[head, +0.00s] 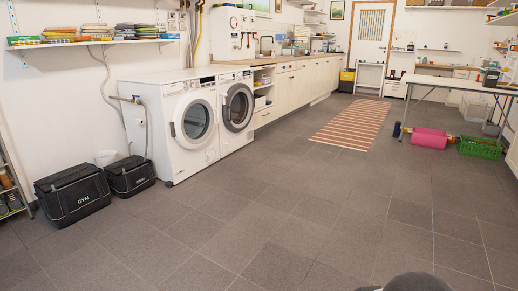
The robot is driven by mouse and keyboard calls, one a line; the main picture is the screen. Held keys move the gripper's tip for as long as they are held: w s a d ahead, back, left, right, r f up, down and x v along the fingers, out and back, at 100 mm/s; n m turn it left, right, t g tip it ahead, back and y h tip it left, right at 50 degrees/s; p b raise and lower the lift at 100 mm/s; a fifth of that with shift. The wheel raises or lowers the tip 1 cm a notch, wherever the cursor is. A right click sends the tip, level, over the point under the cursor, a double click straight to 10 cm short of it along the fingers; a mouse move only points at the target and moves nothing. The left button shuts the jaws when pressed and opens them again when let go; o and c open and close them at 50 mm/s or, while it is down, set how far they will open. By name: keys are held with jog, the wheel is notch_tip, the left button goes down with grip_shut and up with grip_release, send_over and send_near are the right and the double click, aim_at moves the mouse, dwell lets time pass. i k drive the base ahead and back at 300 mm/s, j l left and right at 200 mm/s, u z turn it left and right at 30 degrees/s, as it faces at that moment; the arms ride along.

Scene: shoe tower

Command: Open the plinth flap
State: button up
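Two white front-loading machines stand side by side against the left wall. The nearer machine (160,130) has a pale-rimmed round door (196,120), which looks shut. The farther machine (248,136) has a dark-rimmed round door (237,107), also apparently shut. A small panel (211,155) shows low on the nearer machine's front; it may be the plinth flap, but it is too small to tell whether it is shut. My gripper is not in view. A dark rounded part of my own body shows at the bottom edge.
Two black bags, a larger one (72,194) and a smaller one (130,176), sit left of the machines. A shoe rack (12,190) is at the far left. A striped rug (350,124), pink roll (429,138) and green crate (480,147) lie farther back. The tiled floor before the machines is clear.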

aim_at(232, 144)
jog(key=i, duration=2.7)
jog(key=i+u, duration=0.1)
jog(key=i, duration=0.45)
jog(key=i+l+u, duration=0.15)
jog(key=i, duration=0.4)
jog(key=i+l+u, duration=0.1)
jog(key=i, duration=0.45)
jog(key=i+l+u, duration=0.1)
jog(key=i+l, duration=0.15)
jog(key=i, duration=0.3)
